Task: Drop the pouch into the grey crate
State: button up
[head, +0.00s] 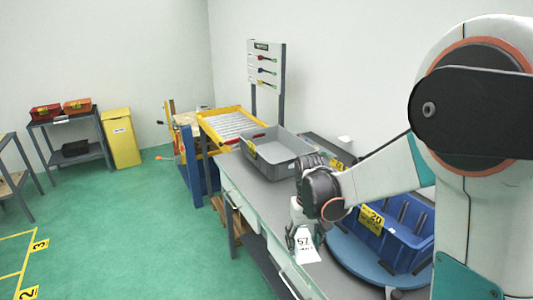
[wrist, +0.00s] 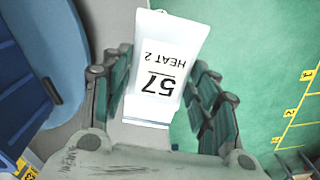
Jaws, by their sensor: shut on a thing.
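The pouch (wrist: 168,62) is white with the print "57 HEAT 2", seen upside down in the wrist view. My gripper (wrist: 165,95) is shut on it, with a finger on each side. In the head view the pouch (head: 304,247) hangs below my gripper (head: 305,215) at the front edge of the bench. The grey crate (head: 275,163) stands farther back on the bench with a yellow label on its side.
A blue bin (head: 395,232) labelled 20 stands on a round blue turntable (head: 350,250) to the right of my gripper. A yellow-framed roller rack (head: 232,125) and an upright tool board (head: 267,65) stand beyond the crate. The green floor (head: 130,220) at left is open.

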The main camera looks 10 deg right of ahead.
aim_at(278, 155)
jog(key=i+j, duration=1.3)
jog(key=j, duration=0.2)
jog(key=i+j+z, duration=0.45)
jog(key=j+z, duration=0.25)
jog(key=j, duration=0.2)
jog(key=i+j+z, duration=0.2)
jog(key=j, duration=0.15)
